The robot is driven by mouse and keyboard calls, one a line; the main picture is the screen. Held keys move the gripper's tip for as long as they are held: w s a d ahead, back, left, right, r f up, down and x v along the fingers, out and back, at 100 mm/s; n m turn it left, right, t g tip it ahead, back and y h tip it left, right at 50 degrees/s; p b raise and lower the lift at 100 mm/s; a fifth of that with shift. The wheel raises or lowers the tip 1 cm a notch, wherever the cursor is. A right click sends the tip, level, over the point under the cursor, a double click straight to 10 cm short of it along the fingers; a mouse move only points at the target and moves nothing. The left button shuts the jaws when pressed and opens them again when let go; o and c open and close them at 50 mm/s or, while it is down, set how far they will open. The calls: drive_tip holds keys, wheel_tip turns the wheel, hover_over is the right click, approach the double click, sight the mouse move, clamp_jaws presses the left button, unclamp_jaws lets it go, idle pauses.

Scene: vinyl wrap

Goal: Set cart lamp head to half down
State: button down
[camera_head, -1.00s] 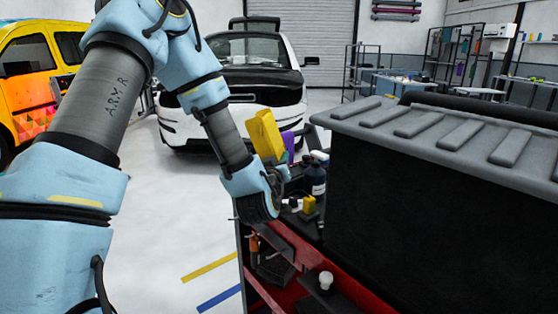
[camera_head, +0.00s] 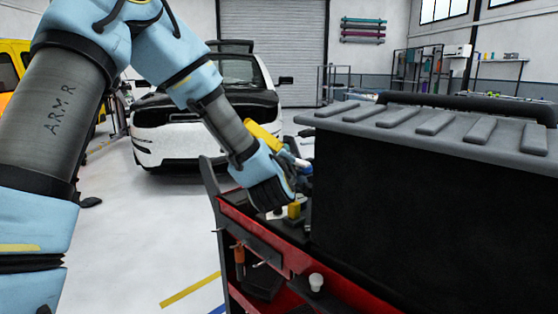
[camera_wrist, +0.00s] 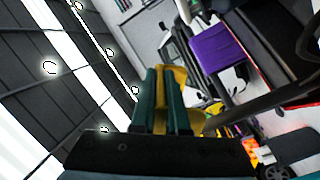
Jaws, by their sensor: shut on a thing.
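The yellow lamp head (camera_head: 263,138) shows above the tool cart (camera_head: 285,248), partly hidden behind my wrist, and it is tilted. In the wrist view, my gripper (camera_wrist: 165,75) has its two green fingers close together on a yellow piece (camera_wrist: 159,95), which looks like part of the lamp head. The head view hides the fingertips behind my wrist, so the exact contact cannot be seen there. The lamp's joint and stem cannot be made out.
A large dark box with a ribbed grey lid (camera_head: 430,125) stands close on the right. A small yellow item (camera_head: 294,210) sits on the cart top near my wrist. A white car (camera_head: 205,120) stands behind. The floor left of the cart is open.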

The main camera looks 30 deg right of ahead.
drive_tip(key=shift+r, duration=0.15)
idle(0.3)
drive_tip(key=c, duration=1.2)
unclamp_jaws()
